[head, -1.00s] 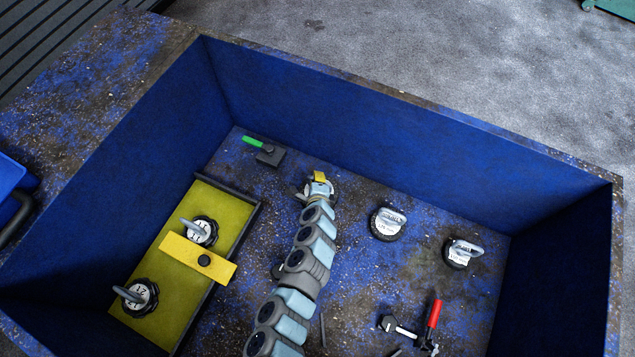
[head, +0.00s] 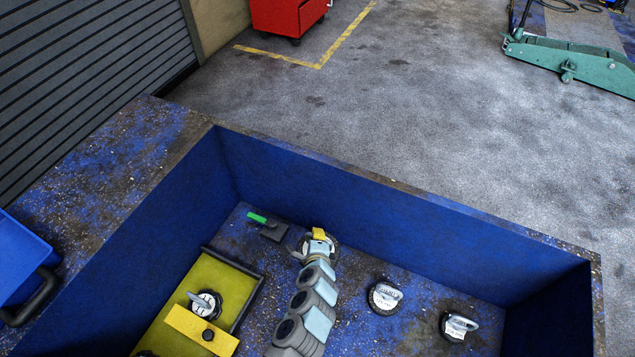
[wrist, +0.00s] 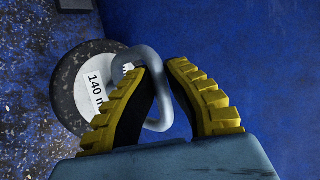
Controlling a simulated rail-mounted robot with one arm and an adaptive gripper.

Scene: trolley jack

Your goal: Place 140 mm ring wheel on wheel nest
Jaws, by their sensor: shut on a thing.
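The 140 mm ring wheel (wrist: 84,88) is a dark round wheel with a white label face and a grey metal ring handle. In the wrist view my gripper (wrist: 163,75) has its yellow ribbed fingers shut on that ring. In the head view my gripper (head: 320,236) is near the bin's far wall, with part of the wheel (head: 303,250) showing beside it. I cannot tell whether the wheel touches the floor. A yellow board with dark edging (head: 205,275), apparently the wheel nest, lies left of my arm. It carries a ring wheel (head: 207,304) and another cut off by the frame bottom.
A yellow crossbar with a black knob (head: 200,331) spans the board. A green-handled tool (head: 268,227) lies close left of my gripper. Two more ring wheels (head: 384,297) (head: 458,326) stand to the right. High blue walls (head: 400,220) enclose the bin.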

